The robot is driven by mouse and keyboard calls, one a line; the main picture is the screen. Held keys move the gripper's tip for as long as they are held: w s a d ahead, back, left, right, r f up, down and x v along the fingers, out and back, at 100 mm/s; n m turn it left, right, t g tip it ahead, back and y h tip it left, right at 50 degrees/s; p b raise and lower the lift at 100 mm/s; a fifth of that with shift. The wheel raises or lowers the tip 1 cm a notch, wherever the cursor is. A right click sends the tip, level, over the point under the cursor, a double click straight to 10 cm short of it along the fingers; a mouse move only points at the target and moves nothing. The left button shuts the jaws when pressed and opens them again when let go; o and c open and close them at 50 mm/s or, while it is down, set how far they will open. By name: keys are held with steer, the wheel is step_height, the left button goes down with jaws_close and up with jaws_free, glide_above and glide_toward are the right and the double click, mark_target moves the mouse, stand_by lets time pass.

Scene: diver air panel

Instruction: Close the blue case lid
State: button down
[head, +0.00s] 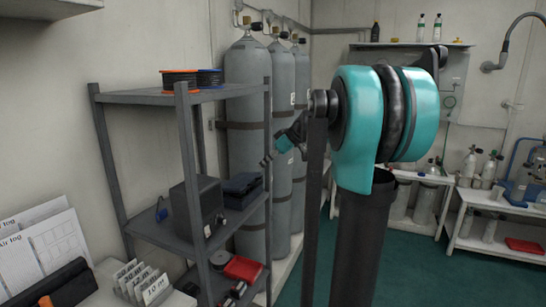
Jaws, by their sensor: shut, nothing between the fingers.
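A dark blue case (242,189) sits on the middle shelf of the grey rack, right of a dark grey box. It is small in the head view, and I cannot tell how far its lid stands open. My gripper (266,162) is shut and empty. It points down and left near the rack's right post, a little above and right of the case in the picture. I see no contact between them. My teal and black arm covers the middle of the view.
The grey shelf rack (184,97) has upright posts around the case. Tall grey cylinders (247,75) stand behind it. Cable spools (180,79) lie on top, and a red box (243,269) is on the low shelf. The green floor at right is clear.

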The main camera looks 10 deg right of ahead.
steer(key=shift+f, duration=1.95)
steer(key=f, duration=0.2)
steer(key=d+f+y, duration=0.1)
steer(key=shift+s+t, duration=0.4)
